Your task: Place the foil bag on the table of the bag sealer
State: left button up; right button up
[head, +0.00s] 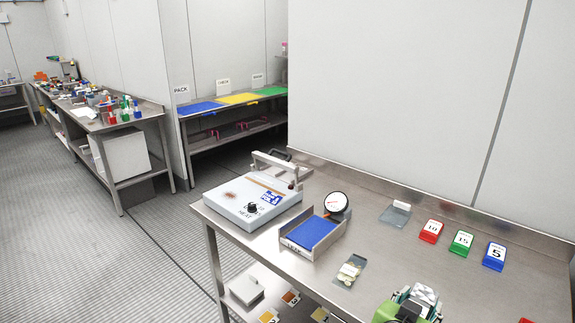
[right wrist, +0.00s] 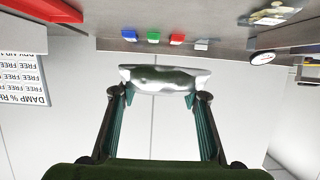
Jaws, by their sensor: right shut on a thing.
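A silver foil bag (head: 425,293) is at the bottom right of the head view, above the steel table. My right gripper (head: 414,305) is shut on it. In the right wrist view the shiny foil bag (right wrist: 165,79) spans between the two fingers of the right gripper (right wrist: 156,95). The bag sealer (head: 248,202) is a white box with a grey lever arm, at the left end of the steel table (head: 385,255). It is to the left of and beyond the bag. My left gripper is not in view.
A grey packet (head: 395,214) and red (head: 431,231), green (head: 461,243) and blue (head: 494,256) number blocks lie toward the wall.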

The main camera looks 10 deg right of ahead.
jog(key=s+a+r+n+t+y, duration=0.1)
jog(key=s+a+r+n+y, duration=0.1)
jog(key=a, duration=0.6)
jog(key=s+a+r+n+t+y, duration=0.1)
jog(key=s+a+r+n, duration=0.1)
jog(key=s+a, duration=0.3)
jog(key=a+r, duration=0.1)
jog(key=a, duration=0.1)
jog(key=shift+a+r+t+y, duration=0.25)
jog(key=shift+a+t+y, duration=0.15)
